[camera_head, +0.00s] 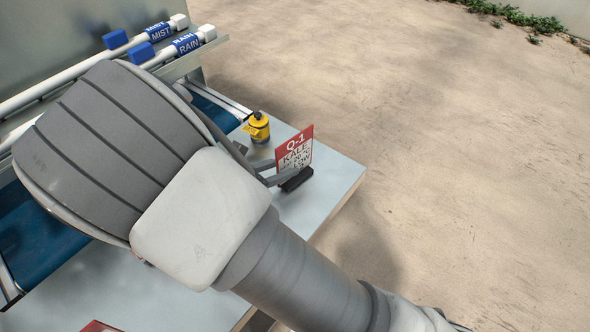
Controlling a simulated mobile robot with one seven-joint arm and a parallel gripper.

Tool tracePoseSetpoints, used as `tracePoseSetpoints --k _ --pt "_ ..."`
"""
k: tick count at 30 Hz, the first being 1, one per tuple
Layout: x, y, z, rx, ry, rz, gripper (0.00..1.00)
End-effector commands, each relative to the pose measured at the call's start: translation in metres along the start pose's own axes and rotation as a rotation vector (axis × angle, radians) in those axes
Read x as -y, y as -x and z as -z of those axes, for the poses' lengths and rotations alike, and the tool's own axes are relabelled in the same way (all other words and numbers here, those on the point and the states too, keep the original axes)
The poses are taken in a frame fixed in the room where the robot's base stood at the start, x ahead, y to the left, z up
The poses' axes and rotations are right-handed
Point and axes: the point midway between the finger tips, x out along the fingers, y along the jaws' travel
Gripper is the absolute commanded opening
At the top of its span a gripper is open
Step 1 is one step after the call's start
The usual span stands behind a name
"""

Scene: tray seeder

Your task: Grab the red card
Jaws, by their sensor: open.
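A red and white card (293,151) stands upright in a small dark base (296,179) near the right end of the pale table. It has a red top band marked "Q-1" and a white part reading "KALE". My gripper (275,172) is open, its grey fingertips at the card's lower left edge. They overlap the card's edge in this view; I cannot tell whether they touch it or stand on both sides of it. My arm hides most of the gripper. Another red-edged item (100,327) is cut off at the bottom edge.
A yellow bottle (258,127) with a dark base stands just behind the card. White tubes with blue parts, labelled "MIST" (161,30) and "RAIN" (188,43), lie at the upper left above a blue belt (40,245). The table's right edge (345,197) is close to the card.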

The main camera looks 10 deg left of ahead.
Motion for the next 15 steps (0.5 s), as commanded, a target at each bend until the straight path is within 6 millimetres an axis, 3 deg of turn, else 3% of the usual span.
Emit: tracePoseSetpoints --k 7,15 --pt "0.001 -0.037 0.004 0.001 0.0 0.002 0.41" --pt "0.0 -0.044 0.003 -0.001 -0.001 0.001 0.41"
